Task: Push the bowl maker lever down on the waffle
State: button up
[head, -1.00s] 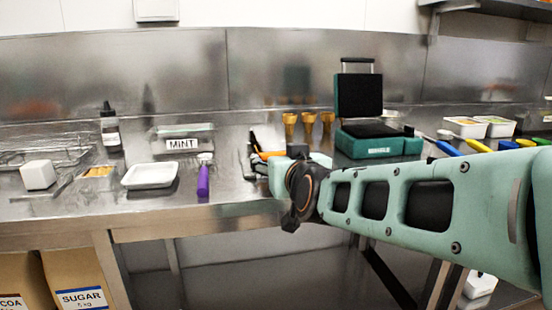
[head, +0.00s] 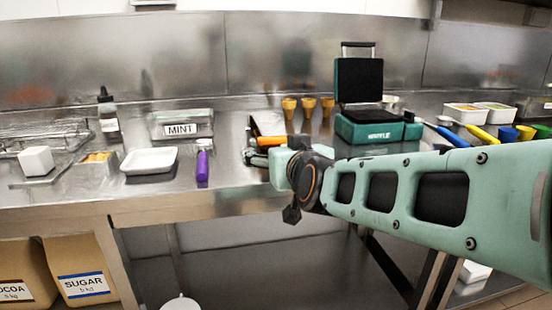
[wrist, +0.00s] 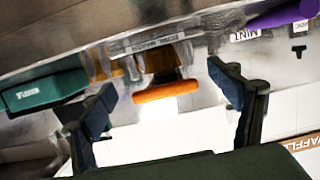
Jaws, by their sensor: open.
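The dark-green waffle maker (head: 378,129) stands on the steel bench with its lid (head: 358,80) upright and a metal handle on top. Its base also shows in the wrist view (wrist: 45,92). An orange handle-like part (head: 268,140) shows beyond my wrist; I cannot tell for sure whether it is the bowl maker's lever. In the wrist view the orange bar (wrist: 165,91) lies ahead between my spread fingers, with clear gaps on both sides. My gripper (wrist: 168,106) is open and empty. In the head view my wrist partly hides the gripper and the bench there.
Gold cones (head: 308,105) stand behind the orange part, left of the waffle maker. To the left are a purple-handled tool (head: 202,166), a MINT container (head: 180,125) and a white tray (head: 149,160). Colourful handles and white tubs (head: 462,114) lie at right.

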jog(key=v, duration=1.1)
jog(key=shift+f, duration=0.1)
jog(key=s+d+f+m+g+h+p, duration=0.1)
jog(key=s+d+f+g+h, duration=0.1)
jog(key=s+d+f+g, duration=0.45)
jog(key=s+d+f+m+g+h, duration=0.1)
jog(key=s+d+f+g, duration=0.25)
jog(key=s+f, duration=0.6)
notch_tip(320, 180, up, 37)
jog(key=p, duration=3.7)
jog(key=shift+w, duration=0.2)
